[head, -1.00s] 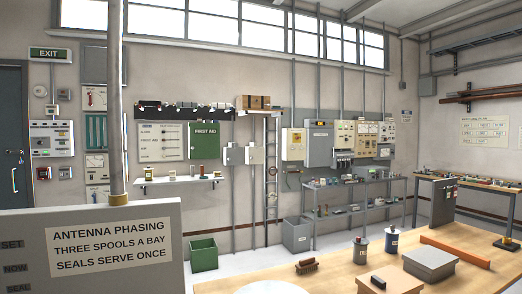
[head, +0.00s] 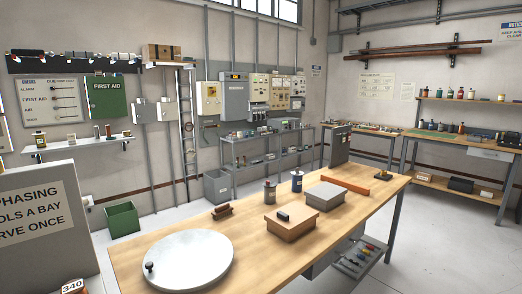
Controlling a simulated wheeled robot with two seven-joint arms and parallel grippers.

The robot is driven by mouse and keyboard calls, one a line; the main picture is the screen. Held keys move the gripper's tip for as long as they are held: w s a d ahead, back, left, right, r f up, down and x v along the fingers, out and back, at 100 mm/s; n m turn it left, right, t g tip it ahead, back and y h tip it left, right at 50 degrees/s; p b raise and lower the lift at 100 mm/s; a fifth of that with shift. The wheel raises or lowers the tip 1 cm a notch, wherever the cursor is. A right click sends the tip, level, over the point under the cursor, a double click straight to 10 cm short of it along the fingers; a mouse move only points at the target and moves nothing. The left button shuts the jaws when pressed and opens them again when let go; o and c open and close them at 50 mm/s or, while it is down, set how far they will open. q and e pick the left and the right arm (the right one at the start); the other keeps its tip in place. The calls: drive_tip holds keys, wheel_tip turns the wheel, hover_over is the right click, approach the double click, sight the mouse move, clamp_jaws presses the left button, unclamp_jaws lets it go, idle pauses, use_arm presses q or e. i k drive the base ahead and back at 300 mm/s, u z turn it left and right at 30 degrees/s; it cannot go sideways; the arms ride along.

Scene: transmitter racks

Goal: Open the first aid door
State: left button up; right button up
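The green first aid cabinet (head: 107,97) hangs on the back wall at the left, above a small white shelf (head: 80,145). Its green door, with white FIRST AID lettering, looks shut. A white first aid panel (head: 52,101) is mounted just to its left. Neither of my grippers shows in the head view, so I cannot see what they hold or how far they are from the cabinet.
A long wooden table (head: 200,205) with a round grey disc (head: 188,262), boxes and canisters fills the foreground. A grey ANTENNA PHASING panel (head: 60,260) stands at the left. A green bin (head: 122,219) sits on the floor below the cabinet.

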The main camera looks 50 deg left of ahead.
sight(107, 96)
drive_tip(key=i, duration=8.1)
drive_tip(key=u, duration=2.9)
drive_tip(key=i, duration=3.4)
